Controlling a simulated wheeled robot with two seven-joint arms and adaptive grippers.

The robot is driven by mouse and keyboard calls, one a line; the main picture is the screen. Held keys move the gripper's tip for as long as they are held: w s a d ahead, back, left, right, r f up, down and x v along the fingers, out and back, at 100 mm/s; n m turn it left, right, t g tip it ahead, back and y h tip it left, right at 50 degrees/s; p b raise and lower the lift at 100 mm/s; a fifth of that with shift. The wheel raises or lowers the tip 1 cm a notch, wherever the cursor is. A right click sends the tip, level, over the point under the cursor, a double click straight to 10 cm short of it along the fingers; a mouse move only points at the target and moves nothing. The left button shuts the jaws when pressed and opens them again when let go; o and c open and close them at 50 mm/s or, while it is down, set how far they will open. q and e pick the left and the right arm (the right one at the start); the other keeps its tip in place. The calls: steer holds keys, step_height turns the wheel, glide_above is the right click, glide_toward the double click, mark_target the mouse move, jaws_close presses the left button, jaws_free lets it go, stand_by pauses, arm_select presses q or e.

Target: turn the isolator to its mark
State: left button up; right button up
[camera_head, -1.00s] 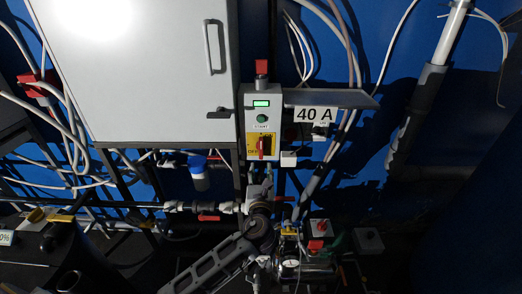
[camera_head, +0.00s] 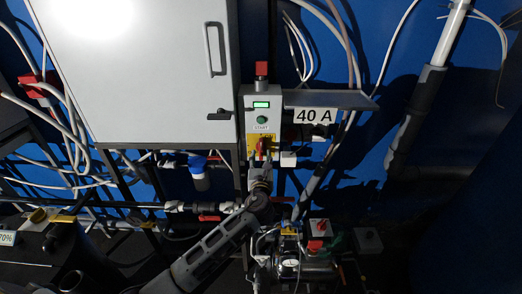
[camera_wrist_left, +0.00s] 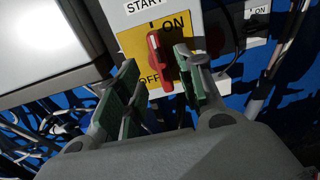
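The isolator (camera_wrist_left: 156,60) is a red handle on a yellow plate marked ON and OFF, below a START label. In the head view the isolator (camera_head: 261,148) sits low on the grey control box, partly behind my gripper. My left gripper (camera_wrist_left: 156,66) is open, with one green-padded finger on each side of the red handle in the wrist view. I cannot tell whether either finger touches it. In the head view my left gripper (camera_head: 261,168) is just below the yellow plate. My right gripper is not in view.
A green button (camera_head: 262,120) and a lit display (camera_head: 261,104) are above the isolator. A 40 A label (camera_head: 314,116) hangs to the right. A large white cabinet (camera_head: 140,75) stands to the left. Pipes with red-handled valves (camera_head: 210,218) run below.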

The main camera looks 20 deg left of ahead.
mark_target(261, 150)
arm_select(q)
steer(key=shift+p+x, duration=0.3)
steer(key=shift+x, duration=2.55)
jaws_close()
